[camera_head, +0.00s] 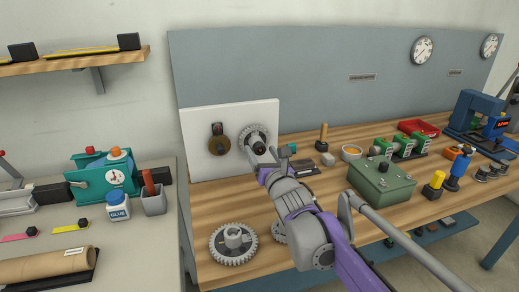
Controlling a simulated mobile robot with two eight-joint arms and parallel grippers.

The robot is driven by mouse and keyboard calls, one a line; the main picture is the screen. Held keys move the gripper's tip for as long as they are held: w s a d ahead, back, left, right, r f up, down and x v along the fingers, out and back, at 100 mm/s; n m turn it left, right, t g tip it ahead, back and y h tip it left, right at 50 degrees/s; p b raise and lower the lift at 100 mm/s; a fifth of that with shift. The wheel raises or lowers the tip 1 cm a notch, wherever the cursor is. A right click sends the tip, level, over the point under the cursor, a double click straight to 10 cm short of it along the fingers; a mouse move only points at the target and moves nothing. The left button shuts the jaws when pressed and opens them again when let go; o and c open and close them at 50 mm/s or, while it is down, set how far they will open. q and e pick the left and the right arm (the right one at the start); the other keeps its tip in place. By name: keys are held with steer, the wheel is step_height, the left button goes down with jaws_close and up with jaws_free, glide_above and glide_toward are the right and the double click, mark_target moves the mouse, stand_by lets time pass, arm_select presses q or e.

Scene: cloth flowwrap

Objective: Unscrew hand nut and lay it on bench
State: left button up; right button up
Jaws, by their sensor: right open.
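A white upright panel (205,113) stands at the back left of the wooden bench (205,200). A grey toothed gear (247,131) is mounted on its right part. A dark round knob, which looks like the hand nut (259,148), sits in front of the gear's centre. My right gripper (257,162) is open just below and in front of this knob. I cannot tell whether the jaws touch it. My gripper and arm hide the lower part of the gear. My left gripper is not in view.
A brass disc (219,146) with a dark fitting is on the panel's left. A green box (381,180) stands to the right. Bare wood lies left of my arm.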

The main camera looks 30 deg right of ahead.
steer(key=p+v, duration=0.2)
steer(key=v, duration=0.8)
steer(key=shift+s, duration=0.25)
steer(key=shift+c, duration=0.2)
